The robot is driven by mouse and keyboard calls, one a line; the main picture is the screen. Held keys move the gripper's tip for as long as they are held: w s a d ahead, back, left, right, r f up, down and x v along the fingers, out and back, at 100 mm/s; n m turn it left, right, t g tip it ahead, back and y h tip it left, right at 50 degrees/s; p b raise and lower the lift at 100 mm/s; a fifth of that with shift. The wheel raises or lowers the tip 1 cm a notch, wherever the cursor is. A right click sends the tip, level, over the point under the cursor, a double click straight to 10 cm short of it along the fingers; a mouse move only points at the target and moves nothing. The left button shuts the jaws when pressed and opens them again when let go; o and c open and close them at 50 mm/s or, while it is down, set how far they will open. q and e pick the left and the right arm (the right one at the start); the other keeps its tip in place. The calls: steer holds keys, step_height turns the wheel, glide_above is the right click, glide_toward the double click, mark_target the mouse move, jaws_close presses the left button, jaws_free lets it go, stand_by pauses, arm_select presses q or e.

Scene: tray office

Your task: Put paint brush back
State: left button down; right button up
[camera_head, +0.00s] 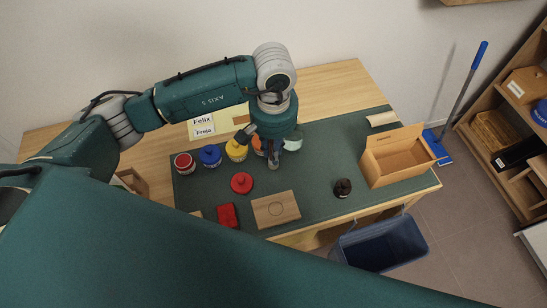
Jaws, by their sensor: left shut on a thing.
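My left gripper (273,164) points down over the green mat (330,150), close to the paint pots. It is shut on a thin thing, which looks like the paint brush but is mostly hidden by the gripper. Paint pots stand in a row: red (184,162), blue (210,156), yellow (236,151), an orange one (257,146) partly hidden by the gripper, and a pale green one (294,141) at its right. A red round piece (241,183) lies in front of the row. My right gripper is not in view.
A wooden block (276,209) and a red block (228,215) lie near the front edge. A dark bottle (343,188) and an open cardboard box (400,157) stand at the right. A blue bin (381,245) is below the desk.

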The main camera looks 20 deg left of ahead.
arm_select(q)
steer(key=shift+w+a+f, duration=0.1)
steer(key=shift+f, duration=0.7)
step_height(320, 180, down, 3)
steer(key=shift+f+p, duration=0.2)
steer(key=shift+p, duration=0.25)
steer(key=shift+f, duration=0.4)
steer(key=c, duration=1.7)
jaws_free()
steer(key=shift+o, duration=0.2)
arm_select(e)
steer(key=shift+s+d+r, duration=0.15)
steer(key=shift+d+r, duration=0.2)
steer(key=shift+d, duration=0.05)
arm_select(q)
steer(key=shift+r, duration=0.1)
